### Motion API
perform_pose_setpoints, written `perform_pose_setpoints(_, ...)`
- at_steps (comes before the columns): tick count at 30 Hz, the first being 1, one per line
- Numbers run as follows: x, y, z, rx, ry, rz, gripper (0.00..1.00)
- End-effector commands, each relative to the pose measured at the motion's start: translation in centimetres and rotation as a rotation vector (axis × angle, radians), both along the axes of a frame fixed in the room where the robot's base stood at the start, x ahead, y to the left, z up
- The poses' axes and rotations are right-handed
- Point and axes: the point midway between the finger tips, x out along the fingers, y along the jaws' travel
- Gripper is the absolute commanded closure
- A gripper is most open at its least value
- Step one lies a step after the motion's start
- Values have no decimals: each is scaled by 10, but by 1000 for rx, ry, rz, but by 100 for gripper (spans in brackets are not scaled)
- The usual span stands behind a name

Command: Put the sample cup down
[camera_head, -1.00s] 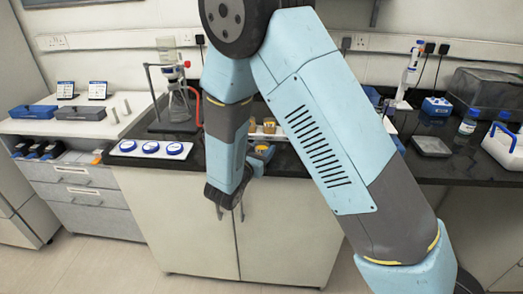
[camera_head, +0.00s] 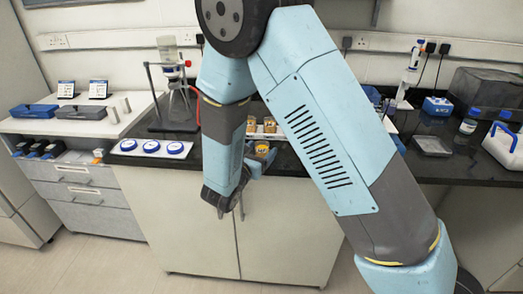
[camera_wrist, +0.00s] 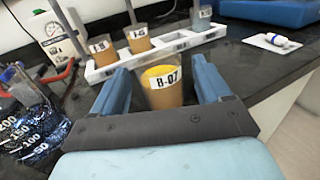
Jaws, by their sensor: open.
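The sample cup (camera_wrist: 161,90), labelled what looks like H-07, is clear with amber contents and a yellow top. In the wrist view it stands upright on the dark benchtop, in front of the white rack (camera_wrist: 100,73). My gripper (camera_wrist: 162,70) is open, with one blue finger on each side of the cup and a visible gap to each. In the head view the cup (camera_head: 262,149) shows beside my forearm at the bench's front part. The cup's lower part is partly hidden by my gripper's body in the wrist view.
The rack holds two amber cups (camera_wrist: 103,49) and a greyish one (camera_wrist: 201,18). A blue-patterned beaker (camera_wrist: 35,130) and a timer (camera_wrist: 52,40) stand at left. Free dark benchtop (camera_wrist: 240,75) lies right of the cup. A white tray with blue lids (camera_head: 150,149) is near the front edge.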

Motion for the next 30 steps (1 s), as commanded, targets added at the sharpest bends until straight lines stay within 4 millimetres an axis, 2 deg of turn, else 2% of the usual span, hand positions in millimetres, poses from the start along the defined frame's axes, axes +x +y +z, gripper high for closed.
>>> perform_pose_setpoints(9, -55, 25, 0, -1, -1, 4, 23)
perform_pose_setpoints(15, -83, 38, 0, -1, -1, 3, 23)
perform_pose_setpoints(22, -97, 44, 0, 0, -1, 1, 23)
perform_pose_setpoints(27, -98, 44, 1, 0, -1, -1, 23)
perform_pose_setpoints(30, -96, 38, 5, 13, 1, -23, 23)
